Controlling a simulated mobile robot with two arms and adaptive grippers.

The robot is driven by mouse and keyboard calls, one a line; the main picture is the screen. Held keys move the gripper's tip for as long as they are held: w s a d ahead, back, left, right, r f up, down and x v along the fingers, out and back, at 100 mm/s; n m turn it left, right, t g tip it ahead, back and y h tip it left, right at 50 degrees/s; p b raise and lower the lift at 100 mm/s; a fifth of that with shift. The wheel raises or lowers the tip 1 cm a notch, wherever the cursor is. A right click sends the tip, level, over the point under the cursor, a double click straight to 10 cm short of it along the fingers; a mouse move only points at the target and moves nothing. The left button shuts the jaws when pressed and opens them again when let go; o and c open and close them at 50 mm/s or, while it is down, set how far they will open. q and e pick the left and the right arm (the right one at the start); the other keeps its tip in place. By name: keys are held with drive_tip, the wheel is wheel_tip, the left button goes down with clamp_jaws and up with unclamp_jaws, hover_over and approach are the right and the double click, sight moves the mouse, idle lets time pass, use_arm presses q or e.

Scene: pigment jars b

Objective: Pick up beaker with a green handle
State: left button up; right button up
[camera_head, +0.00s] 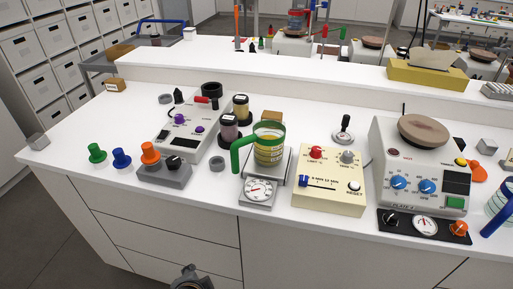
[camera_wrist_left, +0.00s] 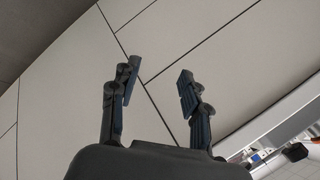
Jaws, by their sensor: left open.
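The beaker with a green handle (camera_head: 268,152) stands upright on the plate of a small dial scale (camera_head: 259,190), near the middle of the white bench. Its green handle (camera_head: 238,155) points left and towards the front, and yellowish contents show inside. My left gripper (camera_head: 190,271) is only partly in view at the bottom edge of the head view, in front of the drawers and below the bench top, well apart from the beaker. In the left wrist view its two fingers (camera_wrist_left: 158,90) are spread, with nothing between them. My right gripper is not in view.
Left of the beaker are two pigment jars (camera_head: 229,128), a grey device (camera_head: 188,130) and coloured knobs (camera_head: 122,158). A cream control box (camera_head: 329,180) stands to its right, then a hotplate device (camera_head: 420,165). A blue-handled vessel (camera_head: 497,210) is at the right edge.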

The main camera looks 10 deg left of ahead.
use_arm(q)
drive_tip(key=w+d+r+m+t+y, duration=0.1)
drive_tip(key=w+r+m+t+y, duration=0.1)
drive_tip(key=w+r+m, duration=0.25)
drive_tip(key=m+t+y, duration=0.3)
drive_tip(key=m+t, duration=0.5)
drive_tip(key=m, duration=0.9)
approach(235, 159)
drive_tip(key=p+x, duration=0.1)
drive_tip(key=x, duration=0.4)
drive_tip(key=shift+w+a, duration=0.15)
drive_tip(key=shift+a, duration=0.05)
drive_tip(key=shift+w+a, duration=0.15)
drive_tip(key=shift+w, duration=0.3)
drive_tip(key=p+x, duration=0.1)
drive_tip(key=x, duration=0.2)
drive_tip(key=shift+w+r, duration=0.15)
drive_tip(key=shift+w, duration=0.2)
drive_tip(key=shift+w+a, duration=0.25)
drive_tip(key=shift+w, duration=0.2)
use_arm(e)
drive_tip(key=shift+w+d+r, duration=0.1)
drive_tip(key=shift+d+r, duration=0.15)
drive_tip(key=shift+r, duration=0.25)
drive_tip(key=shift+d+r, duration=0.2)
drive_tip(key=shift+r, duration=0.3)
use_arm(q)
drive_tip(key=shift+s, duration=0.1)
